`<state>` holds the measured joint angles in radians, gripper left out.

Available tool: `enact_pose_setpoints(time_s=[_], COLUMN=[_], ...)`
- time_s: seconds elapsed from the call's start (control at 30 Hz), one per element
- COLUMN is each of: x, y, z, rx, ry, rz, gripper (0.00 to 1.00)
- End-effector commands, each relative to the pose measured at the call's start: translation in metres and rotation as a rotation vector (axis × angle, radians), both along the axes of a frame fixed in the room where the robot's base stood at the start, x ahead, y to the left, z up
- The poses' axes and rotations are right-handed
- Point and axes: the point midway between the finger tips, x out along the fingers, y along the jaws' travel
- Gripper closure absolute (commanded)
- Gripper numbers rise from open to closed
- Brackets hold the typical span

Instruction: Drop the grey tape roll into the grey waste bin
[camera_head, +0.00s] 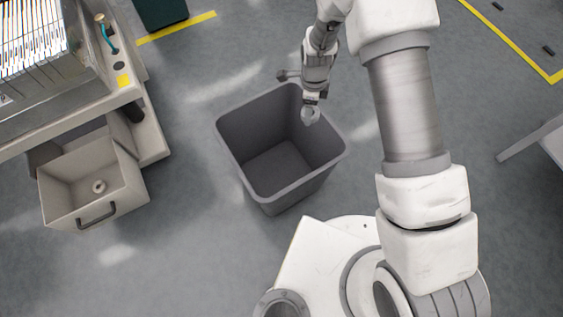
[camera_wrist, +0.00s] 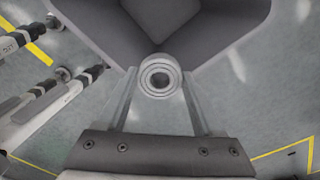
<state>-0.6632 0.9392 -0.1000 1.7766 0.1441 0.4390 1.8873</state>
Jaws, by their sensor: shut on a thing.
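My gripper (camera_head: 311,100) is shut on the grey tape roll (camera_head: 310,114). The roll also shows between the two fingertips in the wrist view (camera_wrist: 160,75), with its round hole facing the camera. The grey waste bin (camera_head: 245,122) stands open on the floor, and its visible inside looks empty. In the head view the roll appears over the bin's back right rim. In the wrist view the roll overlaps the near corner of the bin (camera_wrist: 225,22). The exact height of the roll above the rim is hard to tell.
A trolley (camera_head: 150,125) at the left has an open drawer (camera_head: 70,212) with a small round piece (camera_head: 99,186) inside. A dark green container (camera_head: 160,12) stands at the top. Yellow lines mark the floor. A pale surface (camera_head: 540,140) is at the right edge.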

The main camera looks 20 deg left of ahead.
Motion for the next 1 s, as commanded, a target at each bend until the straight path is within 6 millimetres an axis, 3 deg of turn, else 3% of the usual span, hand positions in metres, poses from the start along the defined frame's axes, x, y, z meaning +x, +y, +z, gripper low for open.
enact_pose_setpoints(time_s=[0.03, 0.3, 0.57, 1.0], x=[-0.004, -0.022, -0.026, -0.026], y=[0.015, 0.066, 0.074, 0.074], z=[-0.015, -0.035, -0.043, -0.090], rx=[0.002, 0.019, 0.021, 0.021], ry=[-0.002, -0.001, 0.003, 0.003], rz=[-0.047, -0.275, -0.324, -0.321], gripper=[0.84, 0.84, 0.84, 0.84])
